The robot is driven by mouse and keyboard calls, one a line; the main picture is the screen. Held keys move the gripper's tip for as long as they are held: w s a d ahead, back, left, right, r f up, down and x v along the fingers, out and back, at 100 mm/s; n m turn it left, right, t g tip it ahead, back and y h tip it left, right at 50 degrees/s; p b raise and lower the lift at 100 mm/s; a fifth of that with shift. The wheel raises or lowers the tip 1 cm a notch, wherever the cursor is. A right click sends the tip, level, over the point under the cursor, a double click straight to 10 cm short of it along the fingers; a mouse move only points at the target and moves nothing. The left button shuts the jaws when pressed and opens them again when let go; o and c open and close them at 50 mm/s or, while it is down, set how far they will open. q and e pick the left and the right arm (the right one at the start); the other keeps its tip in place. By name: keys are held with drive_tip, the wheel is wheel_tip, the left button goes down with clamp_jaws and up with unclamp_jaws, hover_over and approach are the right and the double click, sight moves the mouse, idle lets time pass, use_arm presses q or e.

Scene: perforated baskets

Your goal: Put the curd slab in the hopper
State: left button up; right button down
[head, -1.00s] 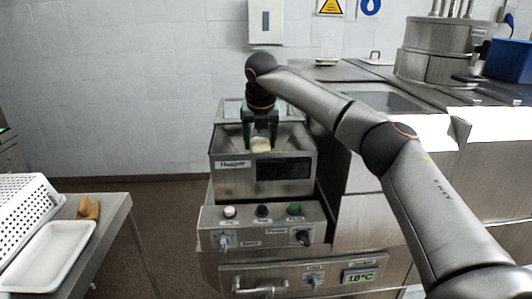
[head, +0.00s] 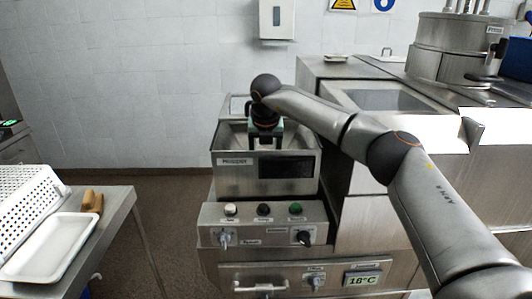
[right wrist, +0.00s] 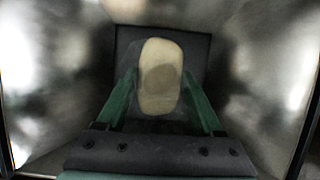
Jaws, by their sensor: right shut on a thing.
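The curd slab (right wrist: 160,92) is a pale cream, rounded block, seen in the right wrist view between the green fingers of my right gripper (right wrist: 159,74). In the head view my right gripper (head: 265,142) reaches down inside the steel hopper (head: 230,181), below its rim, and the slab is mostly hidden there. The hopper's sloping walls (right wrist: 245,70) surround the gripper in the wrist view, with a dark opening (right wrist: 125,48) behind the slab. My right gripper is shut on the slab. My left gripper is not in view.
A control panel (head: 213,238) with knobs and buttons is below the hopper. A steel counter (head: 318,72) stands to the right. At left, a table holds a white tray (head: 28,270), a perforated white basket (head: 25,205) and a brown object (head: 92,200).

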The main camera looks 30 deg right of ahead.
unclamp_jaws()
drive_tip(key=b+v, duration=0.1)
drive_tip(key=v, duration=1.1)
drive_tip(key=shift+r, duration=0.15)
